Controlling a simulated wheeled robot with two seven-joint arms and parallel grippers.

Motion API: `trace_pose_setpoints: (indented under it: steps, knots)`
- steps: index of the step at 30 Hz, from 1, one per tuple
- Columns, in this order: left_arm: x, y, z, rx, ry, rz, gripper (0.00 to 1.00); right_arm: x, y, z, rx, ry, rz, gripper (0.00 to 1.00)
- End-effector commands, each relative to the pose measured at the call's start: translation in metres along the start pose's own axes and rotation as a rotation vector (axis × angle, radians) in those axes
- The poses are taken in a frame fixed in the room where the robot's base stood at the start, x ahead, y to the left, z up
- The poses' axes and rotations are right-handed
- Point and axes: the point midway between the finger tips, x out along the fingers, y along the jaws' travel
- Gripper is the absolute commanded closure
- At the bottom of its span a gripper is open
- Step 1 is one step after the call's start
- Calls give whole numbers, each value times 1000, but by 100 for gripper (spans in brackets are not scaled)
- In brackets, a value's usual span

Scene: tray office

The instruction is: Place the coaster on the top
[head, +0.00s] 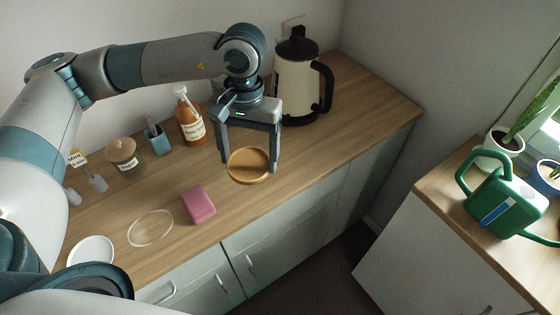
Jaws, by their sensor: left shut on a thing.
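A round wooden coaster (249,166) with a raised rim is between the two fingers of my left gripper (248,164). The gripper points down and is shut on the coaster's edges at both sides. The coaster is over the wooden counter top (310,150), near its front edge. I cannot tell whether it touches the wood or hangs just above it. My right gripper is not in view.
A cream kettle (297,85) stands behind the gripper. A pink block (198,205), a clear oval dish (151,228) and a white plate (91,249) lie left. The counter's right is clear.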

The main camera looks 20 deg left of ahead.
Motion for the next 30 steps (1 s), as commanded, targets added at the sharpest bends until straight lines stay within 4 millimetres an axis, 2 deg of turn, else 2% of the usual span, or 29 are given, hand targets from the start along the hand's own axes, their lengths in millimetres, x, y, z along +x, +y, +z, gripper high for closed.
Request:
trace_pose_setpoints:
  steps: [8,18,24,30]
  knots:
    - [2,28,-12,-287,-2,36,46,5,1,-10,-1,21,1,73]
    - [1,81,-30,-850,-3,106,46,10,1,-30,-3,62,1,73]
    - [0,109,-36,-1161,-3,143,46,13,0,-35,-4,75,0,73]
    - [-2,125,-40,-1366,-1,167,46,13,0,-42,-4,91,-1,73]
